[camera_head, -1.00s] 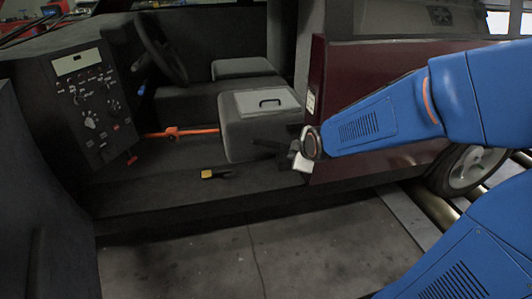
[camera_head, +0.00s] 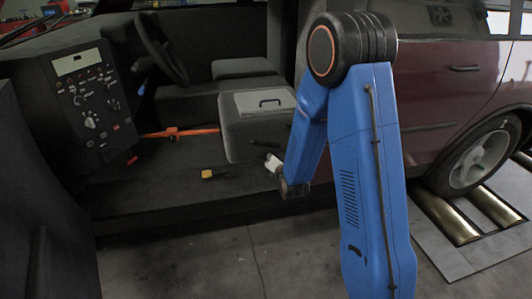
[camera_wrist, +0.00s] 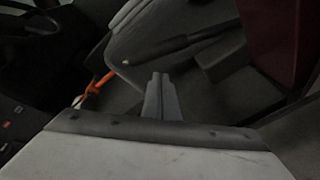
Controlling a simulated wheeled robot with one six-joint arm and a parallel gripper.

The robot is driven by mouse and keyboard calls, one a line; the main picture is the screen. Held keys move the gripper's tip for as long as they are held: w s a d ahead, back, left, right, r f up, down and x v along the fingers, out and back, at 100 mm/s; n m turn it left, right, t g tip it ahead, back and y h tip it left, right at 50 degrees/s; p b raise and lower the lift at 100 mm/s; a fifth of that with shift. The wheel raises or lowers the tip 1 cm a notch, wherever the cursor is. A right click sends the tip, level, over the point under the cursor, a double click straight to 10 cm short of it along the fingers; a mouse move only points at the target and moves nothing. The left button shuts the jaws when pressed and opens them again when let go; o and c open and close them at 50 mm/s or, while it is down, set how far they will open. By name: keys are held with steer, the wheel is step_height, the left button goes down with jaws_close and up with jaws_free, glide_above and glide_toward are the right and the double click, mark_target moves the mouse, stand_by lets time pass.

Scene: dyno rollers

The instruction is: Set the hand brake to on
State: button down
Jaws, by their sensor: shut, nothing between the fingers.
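The hand brake lever (camera_wrist: 175,47) shows in the wrist view as a dark bar with a light tip at its left end. It slants up to the right, beside a grey seat. My gripper (camera_wrist: 160,76) is shut and empty, with its fingertips below the lever in the picture and seemingly apart from it. In the head view my gripper (camera_head: 273,163) is a small pale part low in front of the grey seat (camera_head: 250,142). Its fingers are not clear there, and I cannot make out the lever in that view.
An orange bar (camera_head: 180,132) crosses the cab floor behind, and also shows in the wrist view (camera_wrist: 97,84). A small yellow object (camera_head: 207,174) lies on the floor. A control panel (camera_head: 92,100) stands at left, a steering wheel (camera_head: 160,48) behind. The maroon car body (camera_head: 440,95) is at right.

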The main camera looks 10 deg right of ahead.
mark_target(267, 146)
step_height(267, 146, down, 6)
steer(key=w+n+t, duration=0.1)
steer(key=n+t, duration=0.1)
steer(key=n, duration=0.3)
steer(key=w, duration=0.3)
steer(key=w+a, duration=0.1)
steer(key=w, duration=0.2)
steer(key=w+f, duration=0.1)
steer(key=w, duration=0.3)
steer(key=shift+a+f, duration=0.1)
steer(key=shift+a, duration=0.05)
steer(key=shift+s+d+r, duration=0.15)
steer(key=shift+d+r, duration=0.1)
steer(key=shift+r, duration=0.35)
steer(key=shift+s+d+r, duration=0.15)
steer(key=shift+d+r, duration=0.05)
steer(key=shift+r, duration=0.45)
steer(key=shift+s+d+r, duration=0.15)
steer(key=shift+d+r, duration=0.1)
steer(key=shift+r, duration=0.35)
steer(key=shift+d+r+m, duration=0.15)
steer(key=shift+r+m, duration=0.1)
steer(key=shift+r, duration=0.35)
steer(key=shift+d+r+m, duration=0.15)
steer(key=shift+r+m, duration=0.1)
steer(key=shift+r, duration=0.35)
steer(key=shift+w, duration=0.1)
